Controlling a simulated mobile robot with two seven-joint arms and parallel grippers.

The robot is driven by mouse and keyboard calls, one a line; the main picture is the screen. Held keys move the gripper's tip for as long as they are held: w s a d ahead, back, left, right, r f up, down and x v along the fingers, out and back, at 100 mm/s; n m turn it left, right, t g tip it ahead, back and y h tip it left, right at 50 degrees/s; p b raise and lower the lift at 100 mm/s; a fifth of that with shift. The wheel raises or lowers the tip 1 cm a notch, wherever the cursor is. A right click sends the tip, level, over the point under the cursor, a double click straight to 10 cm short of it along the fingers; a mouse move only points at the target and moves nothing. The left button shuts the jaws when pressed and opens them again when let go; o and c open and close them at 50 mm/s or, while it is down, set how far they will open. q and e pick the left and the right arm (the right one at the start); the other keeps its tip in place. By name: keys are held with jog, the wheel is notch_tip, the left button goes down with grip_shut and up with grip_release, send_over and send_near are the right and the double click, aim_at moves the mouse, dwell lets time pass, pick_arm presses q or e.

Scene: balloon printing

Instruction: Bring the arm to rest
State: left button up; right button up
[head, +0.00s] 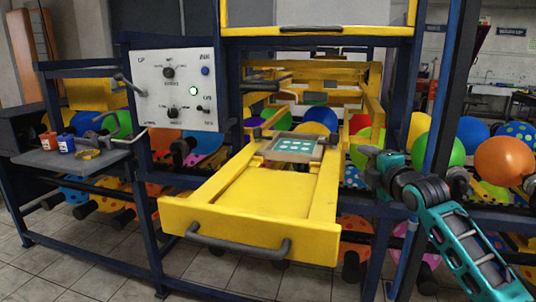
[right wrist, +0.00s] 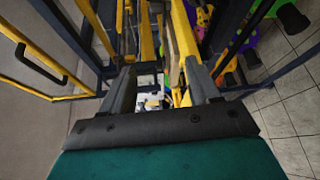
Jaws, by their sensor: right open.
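My right arm comes in from the right in the head view. Its teal and dark right gripper (head: 374,168) is raised beside the right rail of the yellow sliding tray (head: 250,196). In the right wrist view the two dark fingers of the right gripper (right wrist: 163,82) stand apart with nothing held between them. Yellow and dark frame parts of the machine show beyond them. My left gripper is in neither view.
A white control panel (head: 180,89) with knobs is at the left. A grey side shelf (head: 80,153) holds small red and blue cups. A light framed plate (head: 292,148) lies at the tray's back. Dark blue posts (head: 443,100) and several balloons (head: 505,160) surround the right arm.

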jog(key=s+d+f+m+g+h, duration=0.1)
jog(key=d+f+m+h, duration=0.15)
jog(key=d+f, duration=0.3)
jog(key=s+d+f+m+h, duration=0.1)
jog(key=d+f+m, duration=0.25)
jog(key=f, duration=0.35)
notch_tip(320, 180, up, 6)
jog(key=d+f+m+t+h, duration=0.1)
jog(key=d+m+t+h, duration=0.15)
jog(key=m, duration=1.05)
jog(key=s+a+f+g+y, duration=0.1)
jog(key=s+a+f, duration=0.2)
jog(key=s+f, duration=0.25)
jog(key=s+a+f+n+g+y, duration=0.1)
jog(key=s+a+f, duration=0.25)
jog(key=f, duration=0.35)
jog(key=s+a+f+g+y, duration=0.1)
jog(key=s+a+f+g, duration=0.15)
jog(key=s+f, duration=0.35)
jog(key=s+a+f+g, duration=0.1)
jog(key=s+a+f, duration=0.1)
jog(key=s, duration=0.5)
jog(key=s+a+f+g+y, duration=0.1)
jog(key=s+a+f, duration=0.2)
jog(key=s+f, duration=0.2)
jog(key=s+a+f+m, duration=0.1)
jog(key=s+a+f, duration=0.2)
jog(key=s, duration=0.6)
jog(key=shift+s+a+f+g, duration=0.15)
jog(key=shift+s+f+g, duration=0.25)
